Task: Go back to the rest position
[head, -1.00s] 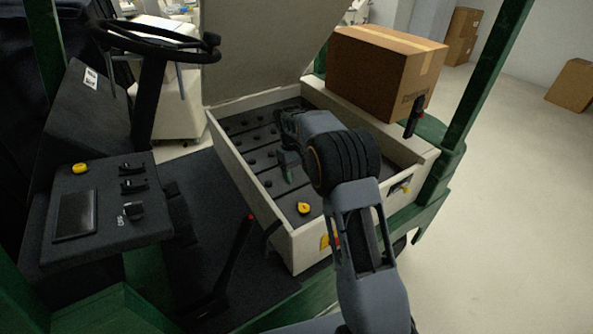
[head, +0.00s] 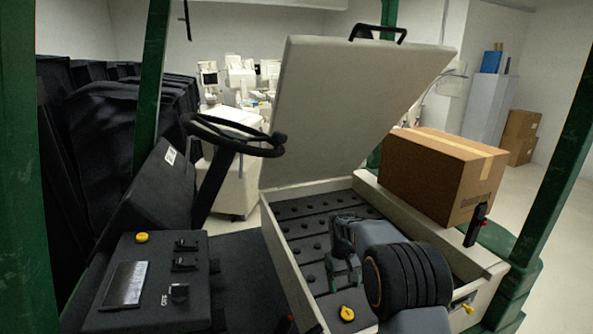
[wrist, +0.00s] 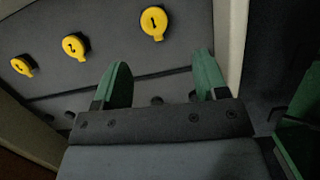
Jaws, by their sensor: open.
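My gripper (head: 345,280) hangs inside the open compartment (head: 291,262) of the cart, pointing down near the dark battery top. In the wrist view its two green fingers (wrist: 160,66) are spread apart with nothing between them. A row of yellow caps lies past the fingertips; the nearest yellow cap (wrist: 153,22) is apart from them. One yellow cap (head: 346,313) also shows in the head view, just below the gripper. My arm reaches in over the compartment's near right side and hides part of the interior.
The raised lid (head: 350,110) stands behind the compartment. A cardboard box (head: 430,180) sits on its right ledge, close to my arm. The steering wheel (head: 232,135) and control console (head: 185,290) are to the left. Green posts (head: 560,150) frame the cart. Open floor lies right.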

